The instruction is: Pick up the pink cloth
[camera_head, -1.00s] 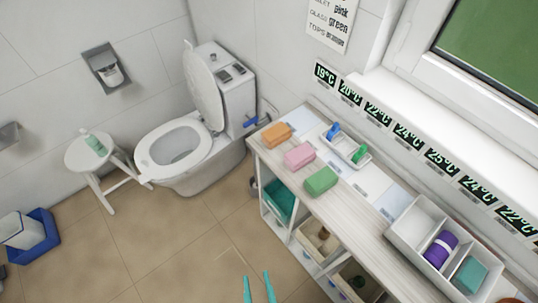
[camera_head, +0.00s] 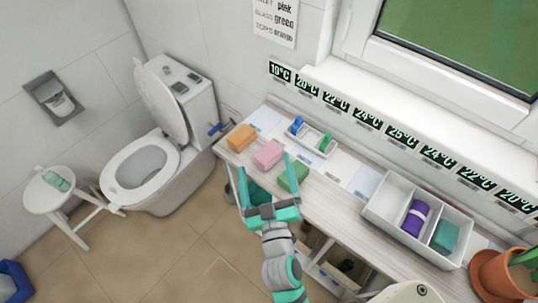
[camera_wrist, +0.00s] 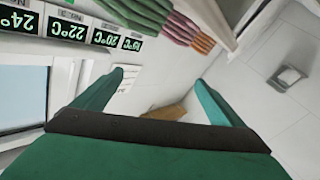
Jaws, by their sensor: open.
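The pink cloth (camera_head: 268,154) lies folded on the light wooden counter (camera_head: 322,193), between the orange cloth (camera_head: 241,137) and the green cloth (camera_head: 293,177). My gripper (camera_head: 264,166) is open and empty. In the wrist view, the open fingers (camera_wrist: 158,78) frame a white wall, and striped pink, green and orange shapes show at the top, with the pink part (camera_wrist: 180,28) in the middle.
A small white tray (camera_head: 312,137) with blue and green items stands behind the cloths. A white divided box (camera_head: 385,214) with a purple roll is to the right. A windowsill with temperature displays runs behind. A toilet (camera_head: 140,165) and stool (camera_head: 57,190) are at left.

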